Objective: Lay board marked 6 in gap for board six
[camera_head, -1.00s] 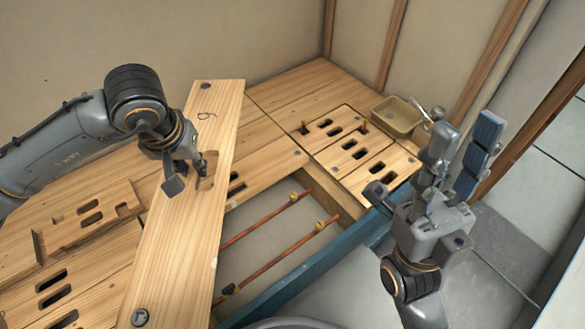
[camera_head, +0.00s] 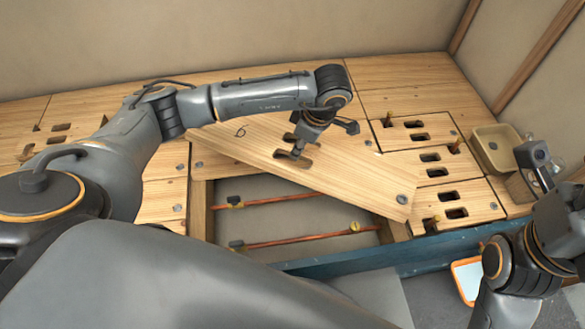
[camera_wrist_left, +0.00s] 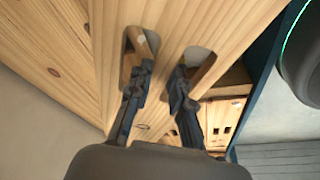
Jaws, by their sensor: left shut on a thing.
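The board marked 6 (camera_head: 345,174) is a long wooden plank held slanted over the open gap (camera_head: 277,222), its right end lower in the picture. My left gripper (camera_head: 293,153) is shut on it at its hand slots. In the left wrist view the fingers (camera_wrist_left: 158,90) reach into the two slots of the board (camera_wrist_left: 175,25).
Slotted boards (camera_head: 455,203) lie right of the gap, and more boards (camera_head: 160,205) lie left. A tan bin (camera_head: 497,148) stands at the right. A blue beam (camera_head: 350,262) runs along the front. An orange-framed item (camera_head: 467,278) lies below at the right.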

